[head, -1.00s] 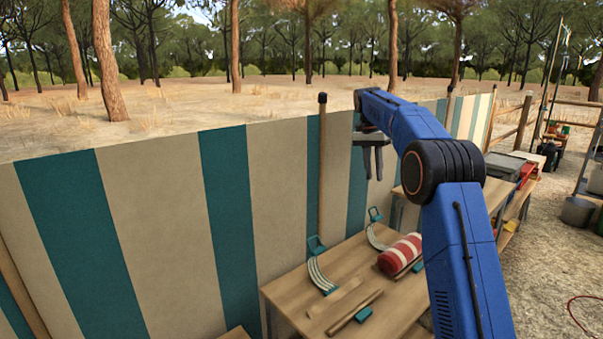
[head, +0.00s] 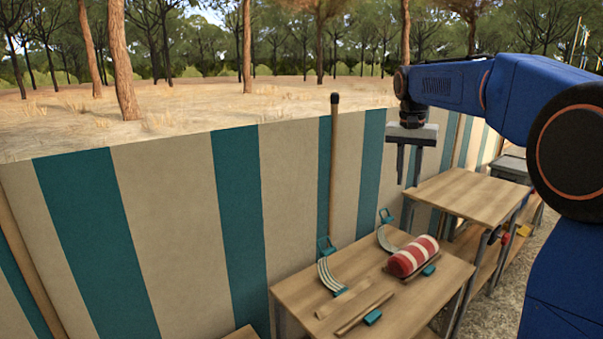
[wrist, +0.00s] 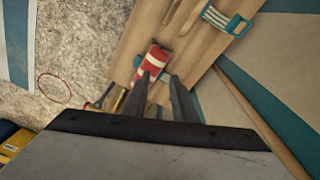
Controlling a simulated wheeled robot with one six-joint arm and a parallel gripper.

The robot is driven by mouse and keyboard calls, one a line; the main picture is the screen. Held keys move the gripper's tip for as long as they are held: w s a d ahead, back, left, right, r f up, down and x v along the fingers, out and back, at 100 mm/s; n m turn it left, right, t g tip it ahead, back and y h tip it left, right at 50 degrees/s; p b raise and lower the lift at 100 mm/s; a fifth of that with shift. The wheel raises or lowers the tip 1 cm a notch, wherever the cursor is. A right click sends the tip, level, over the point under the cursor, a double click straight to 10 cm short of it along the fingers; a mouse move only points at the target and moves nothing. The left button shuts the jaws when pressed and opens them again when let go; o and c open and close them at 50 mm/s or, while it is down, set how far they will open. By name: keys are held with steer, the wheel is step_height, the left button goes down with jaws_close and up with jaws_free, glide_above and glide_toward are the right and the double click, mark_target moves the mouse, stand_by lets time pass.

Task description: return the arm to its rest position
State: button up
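My gripper (head: 409,180) hangs pointing down from my blue arm, above and behind the wooden table. Its two dark fingers show apart in the wrist view (wrist: 160,76), with nothing held between them. The red and white striped roll (head: 413,256) lies on the table (head: 350,287), well below the gripper. It also shows in the wrist view (wrist: 155,60), partly behind the fingers. My arm reaches in from the right edge of the head view, with its elbow raised.
A striped windbreak (head: 180,220) with wooden posts stands behind the table. Two curved straps (head: 329,277) (head: 388,238) and wooden slats (head: 364,312) lie on the table. A higher wooden table (head: 470,195) stands to the right. Air around the gripper looks clear.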

steer(key=s+f+n+t, duration=0.1)
steer(key=s+n, duration=0.1)
steer(key=s, duration=1)
steer(key=s+f+n+t, duration=0.1)
steer(key=s+f, duration=0.5)
steer(key=s, duration=0.3)
steer(key=s+f+n+t, duration=0.1)
steer(key=s+f, duration=0.4)
steer(key=s, duration=0.4)
steer(key=s+f+n+t+y, duration=0.1)
steer(key=s+f, duration=0.5)
steer(key=s, duration=0.3)
steer(key=shift+a+f+n, duration=0.3)
steer(key=shift+a+n, duration=0.1)
